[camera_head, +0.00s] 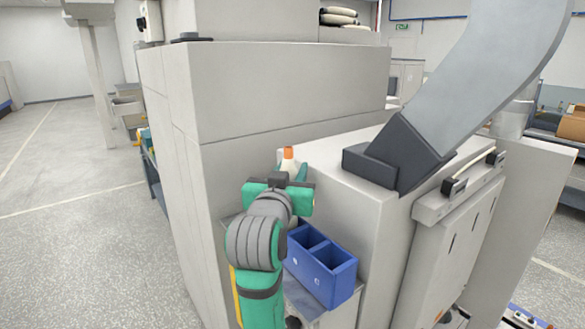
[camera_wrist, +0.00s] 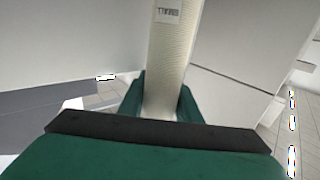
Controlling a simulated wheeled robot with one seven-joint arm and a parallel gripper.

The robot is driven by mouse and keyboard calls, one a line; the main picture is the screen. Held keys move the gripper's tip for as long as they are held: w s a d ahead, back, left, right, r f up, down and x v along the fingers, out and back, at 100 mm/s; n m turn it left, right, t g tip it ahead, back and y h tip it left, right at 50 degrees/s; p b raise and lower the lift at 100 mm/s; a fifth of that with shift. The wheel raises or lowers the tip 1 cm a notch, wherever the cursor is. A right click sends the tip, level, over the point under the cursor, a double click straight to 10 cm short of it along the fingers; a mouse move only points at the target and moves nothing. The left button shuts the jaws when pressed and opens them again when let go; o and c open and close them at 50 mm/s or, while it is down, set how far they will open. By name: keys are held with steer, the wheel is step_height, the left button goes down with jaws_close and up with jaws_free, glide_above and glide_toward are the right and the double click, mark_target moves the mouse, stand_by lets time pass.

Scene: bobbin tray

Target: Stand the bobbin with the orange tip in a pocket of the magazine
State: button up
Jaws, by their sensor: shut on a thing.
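The bobbin (camera_head: 288,163) shows an orange tip above my gripper (camera_head: 291,178) in the head view, with a pale body below the tip. In the wrist view its ribbed cream body (camera_wrist: 168,55) with a small printed label runs up between the fingers of my gripper (camera_wrist: 162,100), which are shut on it. The blue magazine (camera_head: 335,261) stands below and to the right of my gripper in the head view. Two square pockets show from above and look empty; my arm hides its left part. The bobbin is held above and apart from the magazine.
The magazine rests on a small grey ledge (camera_head: 300,297) against a large grey machine housing (camera_head: 385,190). A tall grey cabinet wall (camera_head: 225,150) rises close behind and left of my gripper. A wide grey chute (camera_head: 470,85) slopes down at the right. Open floor lies left.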

steer(key=shift+f, duration=2.4)
steer(key=o, duration=1.2)
steer(key=shift+c, duration=0.2)
